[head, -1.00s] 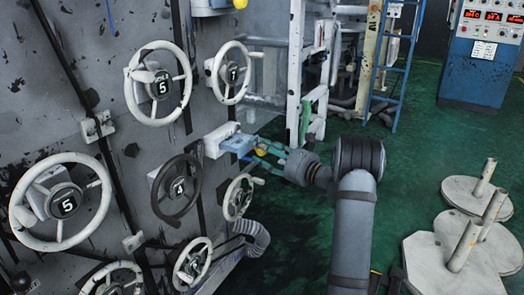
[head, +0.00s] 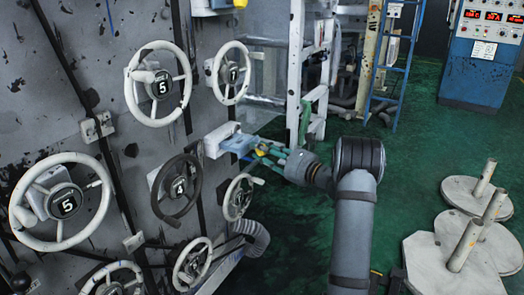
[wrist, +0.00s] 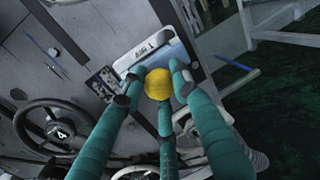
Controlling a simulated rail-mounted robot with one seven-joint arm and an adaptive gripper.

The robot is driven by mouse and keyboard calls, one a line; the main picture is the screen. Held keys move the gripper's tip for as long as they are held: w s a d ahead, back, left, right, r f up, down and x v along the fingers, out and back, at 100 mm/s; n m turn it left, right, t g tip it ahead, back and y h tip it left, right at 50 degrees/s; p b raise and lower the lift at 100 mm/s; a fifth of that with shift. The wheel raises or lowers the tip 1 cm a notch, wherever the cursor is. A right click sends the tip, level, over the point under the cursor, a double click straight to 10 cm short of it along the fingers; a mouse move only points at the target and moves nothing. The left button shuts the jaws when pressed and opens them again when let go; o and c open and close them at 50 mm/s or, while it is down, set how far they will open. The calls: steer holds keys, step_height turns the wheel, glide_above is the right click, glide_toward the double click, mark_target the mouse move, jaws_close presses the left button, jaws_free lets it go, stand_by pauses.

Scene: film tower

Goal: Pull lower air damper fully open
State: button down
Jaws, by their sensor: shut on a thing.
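The lower air damper (head: 238,143) is a pale box with a blue front on the grey panel's right edge, in the middle of the head view. Its plate (wrist: 152,52), lettered "AIR" with a mark, shows in the wrist view. Its yellow ball knob (wrist: 158,84) is between my green fingers. My gripper (head: 263,153) comes from the right and is shut on the knob, with fingers around it. The fingers partly hide the knob in the head view. How far the damper is pulled out is hard to tell.
Several handwheels stand out from the panel, including a dark wheel marked 4 (head: 175,188) below left and a white wheel (head: 238,196) just below. Another yellow knob (head: 240,4) is above at the top edge. Green floor to the right is open, with pale weighted stands (head: 465,245).

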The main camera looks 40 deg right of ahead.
steer(key=shift+s+d, duration=0.3)
steer(key=shift+s, duration=0.25)
steer(key=c, duration=1.6)
jaws_free()
steer(key=shift+s+r, duration=0.1)
steer(key=shift+s, duration=0.1)
steer(key=shift+o, duration=1.3)
steer(key=shift+w, duration=0.1)
steer(key=s+d, duration=0.2)
steer(key=s, duration=0.9)
steer(key=shift+s, duration=0.4)
steer(key=shift+w, duration=0.1)
